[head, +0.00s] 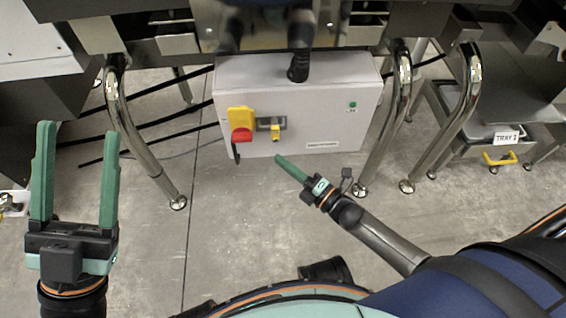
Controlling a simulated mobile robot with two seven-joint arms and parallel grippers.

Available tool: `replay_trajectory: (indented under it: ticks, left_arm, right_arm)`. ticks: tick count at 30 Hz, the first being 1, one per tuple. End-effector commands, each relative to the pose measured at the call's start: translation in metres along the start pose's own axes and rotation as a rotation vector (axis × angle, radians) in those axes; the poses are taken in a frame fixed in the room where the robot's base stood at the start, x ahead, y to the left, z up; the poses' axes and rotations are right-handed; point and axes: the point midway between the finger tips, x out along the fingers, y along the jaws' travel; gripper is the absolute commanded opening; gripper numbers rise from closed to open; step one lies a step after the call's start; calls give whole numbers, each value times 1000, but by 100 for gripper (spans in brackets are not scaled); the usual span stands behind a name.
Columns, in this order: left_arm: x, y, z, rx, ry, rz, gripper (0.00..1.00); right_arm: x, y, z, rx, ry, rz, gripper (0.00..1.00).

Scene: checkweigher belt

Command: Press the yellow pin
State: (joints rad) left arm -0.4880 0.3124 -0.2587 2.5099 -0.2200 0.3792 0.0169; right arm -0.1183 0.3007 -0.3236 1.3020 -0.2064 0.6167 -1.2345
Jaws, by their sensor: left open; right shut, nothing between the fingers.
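A small yellow pin (275,134) sticks out from a dark bracket on the front of a light grey control box (310,85). A yellow plate with a red rotary switch (241,133) is just left of it. My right gripper (278,158) is shut and empty, its green fingertips a little below the pin in the picture and apart from it. Its actual distance from the box is hard to tell. My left gripper (79,135) is open and empty at the far left, fingers pointing up, well away from the box.
A green indicator (352,104) is at the box's upper right. Shiny metal legs (135,140) stand left and right of the box, with machinery above. A tray labelled TRAY (480,145) with a yellow handle is at the right. The concrete floor in front is clear.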

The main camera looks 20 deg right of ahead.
Motion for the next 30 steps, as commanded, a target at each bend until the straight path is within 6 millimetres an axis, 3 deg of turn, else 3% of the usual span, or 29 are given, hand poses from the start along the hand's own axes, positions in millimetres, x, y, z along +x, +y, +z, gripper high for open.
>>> replay_trajectory:
  ticks: [1,6,12,18,30]
  left_arm:
    - [5,-2,-5,-5,-4,-1,63]
    - [12,-7,-14,-17,8,-8,63]
    - [15,-11,-19,-18,17,-13,63]
    - [16,-13,-20,-16,18,-16,63]
    - [16,-13,-20,-16,18,-17,63]
  right_arm:
    - [-18,1,0,1,-1,-9,0]
    - [-58,1,-1,1,1,-7,0]
    - [-89,0,0,0,1,-5,0]
    - [-100,0,-1,0,1,-3,0]
    - [-100,0,-1,0,1,-2,0]
